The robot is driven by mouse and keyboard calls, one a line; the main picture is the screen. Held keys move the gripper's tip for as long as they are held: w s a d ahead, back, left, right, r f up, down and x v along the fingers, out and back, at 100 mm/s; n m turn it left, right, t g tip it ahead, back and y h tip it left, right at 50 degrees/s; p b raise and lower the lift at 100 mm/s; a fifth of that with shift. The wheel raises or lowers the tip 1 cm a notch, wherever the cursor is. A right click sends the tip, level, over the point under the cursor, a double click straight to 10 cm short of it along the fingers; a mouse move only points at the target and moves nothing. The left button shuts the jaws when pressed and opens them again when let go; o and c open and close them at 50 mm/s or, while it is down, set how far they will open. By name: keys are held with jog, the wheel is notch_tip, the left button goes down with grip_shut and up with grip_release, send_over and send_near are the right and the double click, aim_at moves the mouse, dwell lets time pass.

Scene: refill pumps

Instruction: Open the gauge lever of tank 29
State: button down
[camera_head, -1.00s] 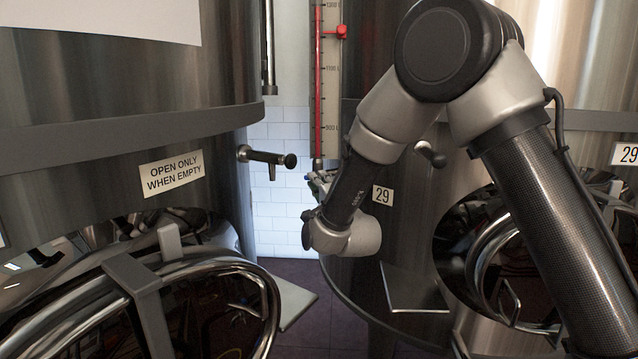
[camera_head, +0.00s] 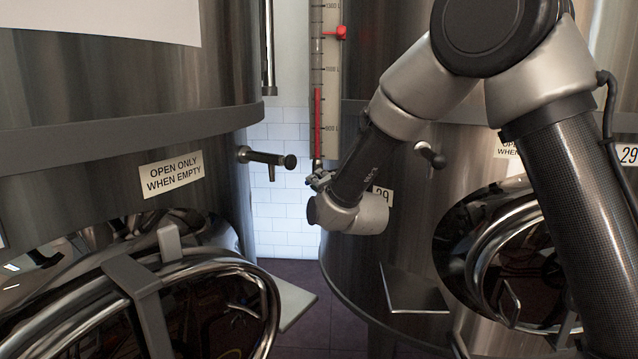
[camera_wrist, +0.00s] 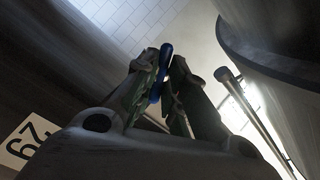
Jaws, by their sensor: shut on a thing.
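Tank 29 (camera_head: 400,260) is the steel tank at right, with its "29" label (camera_head: 384,197) partly hidden by my arm; the label also shows in the wrist view (camera_wrist: 27,140). Its gauge (camera_head: 330,90) is a tall scale with a red column in the lower part and a red marker higher up. The blue gauge lever (camera_wrist: 162,68) stands between my fingers in the wrist view. My gripper (camera_head: 319,180) is at the foot of the gauge, shut on the lever; it also shows in the wrist view (camera_wrist: 165,85). The valve body is mostly hidden.
Another steel tank (camera_head: 110,160) fills the left, with a tap (camera_head: 268,157) jutting toward the gap and a round hatch (camera_head: 200,290) below. A second tap (camera_head: 430,155) is on tank 29, right of my forearm. A tiled wall (camera_head: 282,200) lies behind the gap.

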jog(key=n+g+h, duration=0.1)
jog(key=n, duration=0.2)
jog(key=n+g+h, duration=0.1)
jog(key=n+h, duration=0.1)
jog(key=n, duration=0.1)
jog(key=n+g+h, duration=0.1)
jog(key=n, duration=0.2)
jog(key=shift+a+r+h, duration=0.25)
jog(key=shift+r+h, duration=0.05)
jog(key=shift+r, duration=0.1)
jog(key=shift+n, duration=0.3)
dwell(0.3)
jog(key=c, duration=1.5)
grip_release()
jog(key=shift+o, duration=0.2)
jog(key=v, duration=1.2)
